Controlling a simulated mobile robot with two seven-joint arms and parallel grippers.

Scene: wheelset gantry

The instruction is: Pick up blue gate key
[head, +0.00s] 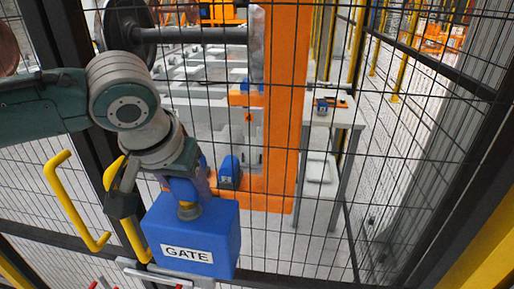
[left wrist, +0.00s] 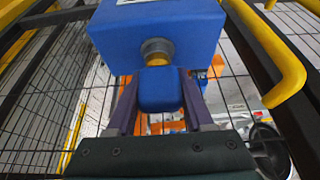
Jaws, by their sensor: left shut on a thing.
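The blue gate key (head: 184,190) is a blue grip with a brass-coloured shaft, and it also shows in the left wrist view (left wrist: 160,90). My left gripper (left wrist: 159,82) is shut on its blue grip, one dark finger on each side. In the head view my left gripper (head: 189,182) is above the blue box marked GATE (head: 190,240). The key's shaft points to the grey round collar (left wrist: 157,47) on the box and meets it; how deep it sits is hidden. My right gripper is not in view.
Yellow handles (head: 73,200) stand just left of the box, close to my left wrist. A black wire mesh fence (head: 400,190) spans the view. Behind it are an orange post (head: 287,120), a wheelset axle (head: 195,34) and a small table (head: 340,118).

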